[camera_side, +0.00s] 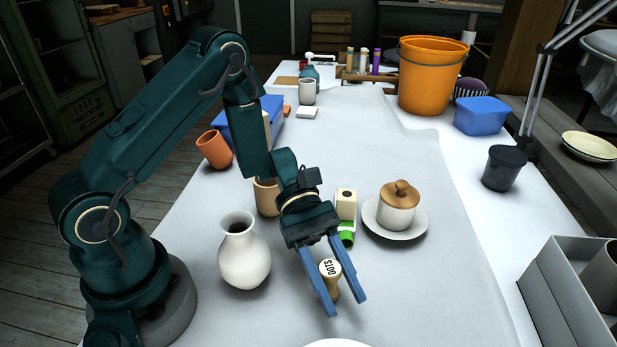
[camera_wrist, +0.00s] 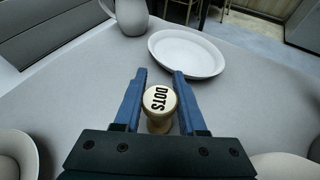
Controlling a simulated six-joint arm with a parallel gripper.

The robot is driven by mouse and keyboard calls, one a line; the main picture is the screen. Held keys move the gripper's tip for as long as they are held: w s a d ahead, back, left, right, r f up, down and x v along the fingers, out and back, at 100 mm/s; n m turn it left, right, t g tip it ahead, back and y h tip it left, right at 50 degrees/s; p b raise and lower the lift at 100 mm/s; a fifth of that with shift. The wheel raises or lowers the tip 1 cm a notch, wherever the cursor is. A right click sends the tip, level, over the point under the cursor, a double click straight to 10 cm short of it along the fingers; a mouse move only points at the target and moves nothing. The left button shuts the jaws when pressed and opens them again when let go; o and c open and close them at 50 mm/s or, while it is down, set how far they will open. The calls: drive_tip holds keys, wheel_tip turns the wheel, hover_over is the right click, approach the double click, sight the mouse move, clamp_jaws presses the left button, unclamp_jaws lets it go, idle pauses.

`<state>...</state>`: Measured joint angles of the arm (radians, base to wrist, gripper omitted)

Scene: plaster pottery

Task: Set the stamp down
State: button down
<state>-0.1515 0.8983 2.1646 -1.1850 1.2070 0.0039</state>
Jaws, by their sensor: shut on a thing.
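The stamp looks near upright, a little tilted in the side view. Its foot is partly hidden by the fingers, and I cannot tell whether it touches the table.
A white vase (camera_side: 245,258) stands left of my gripper. A lidded jar (camera_side: 397,212) sits on a saucer (camera_side: 414,234) to the right. A small block (camera_side: 346,203) and a green piece (camera_side: 347,239) lie behind. A white plate (camera_wrist: 187,53) lies beyond the fingertips; a jug (camera_wrist: 131,17) stands past it.

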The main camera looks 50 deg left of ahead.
drive_tip(key=shift+f, duration=0.1)
drive_tip(key=shift+c, duration=2.4)
unclamp_jaws()
drive_tip(key=shift+w+a+r, duration=0.15)
drive_tip(key=shift+a+r, duration=0.1)
drive_tip(key=shift+a, duration=0.1)
drive_tip(key=v, duration=1.1)
drive_tip(key=shift+r, duration=0.15)
